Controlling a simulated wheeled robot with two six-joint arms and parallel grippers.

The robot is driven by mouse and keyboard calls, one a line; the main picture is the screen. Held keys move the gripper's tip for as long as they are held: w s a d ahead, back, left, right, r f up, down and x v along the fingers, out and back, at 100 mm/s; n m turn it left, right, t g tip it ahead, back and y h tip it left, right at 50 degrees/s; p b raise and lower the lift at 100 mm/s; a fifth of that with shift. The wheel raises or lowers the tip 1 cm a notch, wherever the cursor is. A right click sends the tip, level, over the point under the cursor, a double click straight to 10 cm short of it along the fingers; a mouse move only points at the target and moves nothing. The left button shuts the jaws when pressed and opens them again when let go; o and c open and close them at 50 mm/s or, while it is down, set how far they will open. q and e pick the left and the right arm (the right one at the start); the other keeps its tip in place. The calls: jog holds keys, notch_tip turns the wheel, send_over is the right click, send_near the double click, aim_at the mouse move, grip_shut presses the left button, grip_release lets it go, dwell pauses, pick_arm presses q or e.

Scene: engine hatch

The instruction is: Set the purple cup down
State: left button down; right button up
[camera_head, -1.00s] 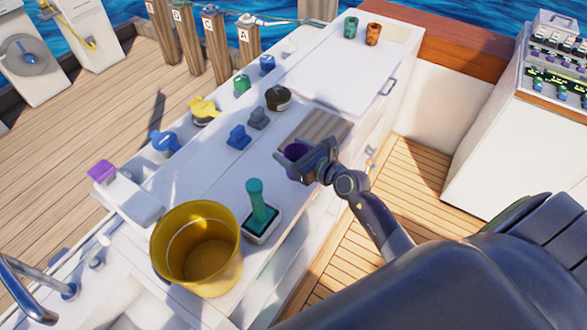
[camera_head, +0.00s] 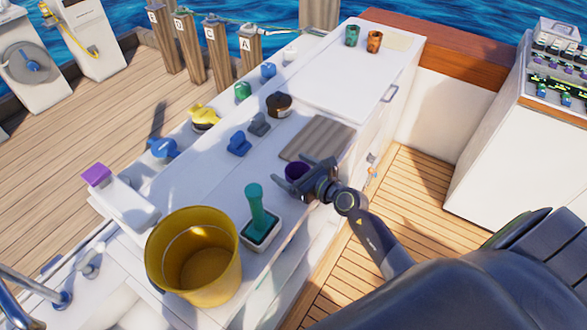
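The purple cup (camera_head: 296,171) stands upright on the white counter (camera_head: 200,180), by the near left edge of the grey-brown slatted mat (camera_head: 318,138). My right gripper (camera_head: 289,170) is around the cup, one finger on each side. Its fingers look spread wider than the cup, so it appears open. The gripper hides the cup's lower part, so contact with the counter is not clearly seen. My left gripper is not in view.
A yellow bucket (camera_head: 195,255) and a green-handled tool in a square holder (camera_head: 260,228) stand to the left of my gripper. Blue and grey fittings (camera_head: 239,144) lie behind. Green (camera_head: 352,35) and orange (camera_head: 374,41) cups stand at the far end.

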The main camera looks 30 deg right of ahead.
jog(key=shift+r, duration=0.25)
jog(key=shift+s+d, duration=0.15)
jog(key=shift+s, duration=0.2)
jog(key=v, duration=1.1)
jog(key=shift+s, duration=0.15)
